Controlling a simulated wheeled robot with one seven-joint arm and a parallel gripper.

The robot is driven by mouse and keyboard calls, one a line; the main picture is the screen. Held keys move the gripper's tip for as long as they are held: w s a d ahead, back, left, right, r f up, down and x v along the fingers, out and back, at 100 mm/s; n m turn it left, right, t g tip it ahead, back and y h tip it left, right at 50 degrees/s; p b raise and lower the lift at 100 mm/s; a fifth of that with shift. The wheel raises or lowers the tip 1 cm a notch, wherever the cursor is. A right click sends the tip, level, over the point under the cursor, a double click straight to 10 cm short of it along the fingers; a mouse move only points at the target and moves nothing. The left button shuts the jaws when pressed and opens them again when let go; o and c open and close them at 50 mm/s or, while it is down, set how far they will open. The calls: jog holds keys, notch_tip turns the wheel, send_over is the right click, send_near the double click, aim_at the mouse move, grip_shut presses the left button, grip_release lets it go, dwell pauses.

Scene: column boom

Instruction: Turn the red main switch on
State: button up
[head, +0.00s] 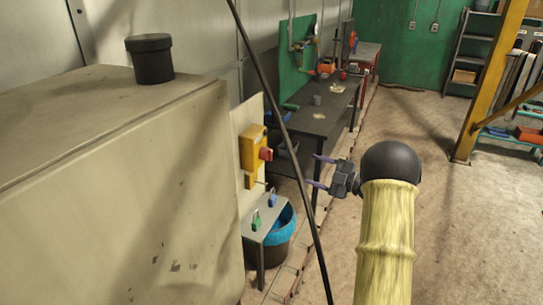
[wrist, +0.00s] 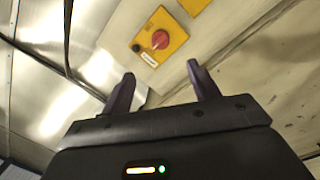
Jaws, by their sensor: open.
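The red main switch (head: 265,154) is a red knob on a yellow box (head: 252,148), fixed to a pale upright panel left of centre in the head view. In the wrist view the red knob (wrist: 160,39) sits on its yellow plate (wrist: 159,38) above and beyond my fingertips. A white label lies on the plate, too small to read. My gripper (head: 319,171) is to the right of the switch in the head view, with its fingers pointing left towards the panel. In the wrist view my gripper (wrist: 163,82) has its two purple fingers apart, with nothing between them. It does not touch the switch.
A large beige cabinet (head: 120,190) fills the left, with a black canister (head: 150,58) on top. Two padlocks (head: 257,221) stand on a small grey stand (head: 262,236) below the switch, beside a dark bucket (head: 283,240). A dark workbench (head: 322,118) stands behind.

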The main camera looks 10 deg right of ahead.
aim_at(267, 155)
jog(key=p+x, duration=0.6)
jog(key=x, duration=1)
jog(key=c, duration=0.9)
jog(key=shift+c, duration=0.2)
